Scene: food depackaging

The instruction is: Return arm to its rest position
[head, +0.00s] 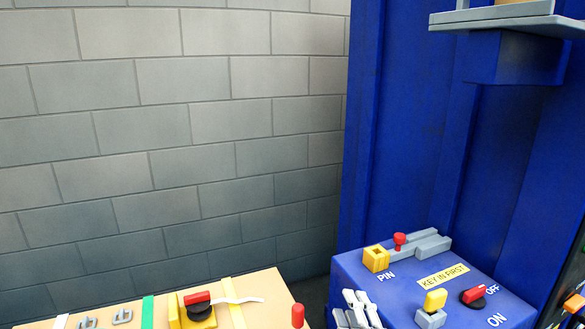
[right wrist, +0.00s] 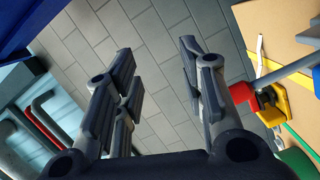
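My right gripper (head: 356,310) shows at the bottom edge of the head view, as light grey fingers in front of the blue control box (head: 400,290). In the right wrist view my right gripper (right wrist: 158,62) has its two dark fingers spread well apart. Nothing is between them; grey blocks or tiles show through the gap. My left gripper is in neither view.
The blue box carries a yellow key-like part (head: 434,302) and a red knob (head: 474,294). A tall blue cabinet (head: 410,130) stands behind. A grey block wall (head: 170,130) fills the left.

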